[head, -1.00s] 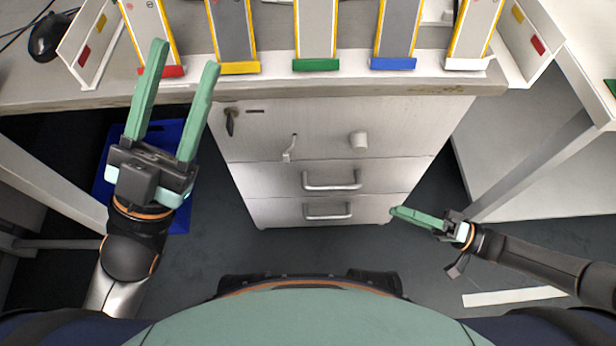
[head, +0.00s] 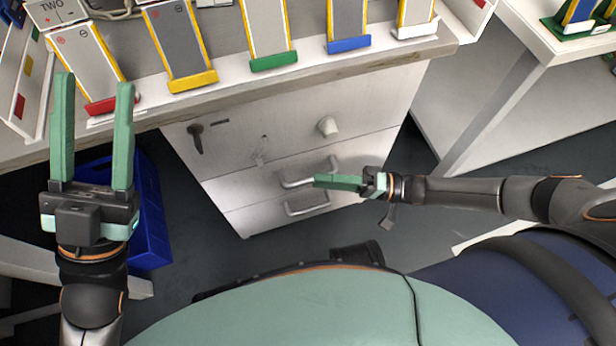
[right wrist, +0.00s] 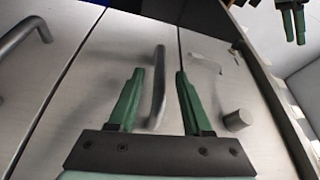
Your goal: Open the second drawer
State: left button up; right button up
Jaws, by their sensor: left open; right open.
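The white drawer unit (head: 232,168) stands under the bench, its drawer fronts flush. The second drawer has a grey bar handle (head: 297,181), partly hidden in the head view by my right gripper (head: 318,181). In the right wrist view this handle (right wrist: 158,88) shows in the gap between the two green fingers (right wrist: 157,90), which are apart. I cannot tell whether they touch it or how far the tips reach around it. My left gripper (head: 95,80) is open and empty, raised near the bench's front edge at the left.
The third drawer's handle (head: 306,204) is just below. A blue bin (head: 150,215) stands on the floor at left. Several coloured-edge holders (head: 272,62) line the bench. Floor before the drawers is clear.

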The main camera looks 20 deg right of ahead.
aim_at(309, 179)
jog(key=shift+x, duration=1.95)
jog(key=shift+c, duration=0.4)
grip_shut()
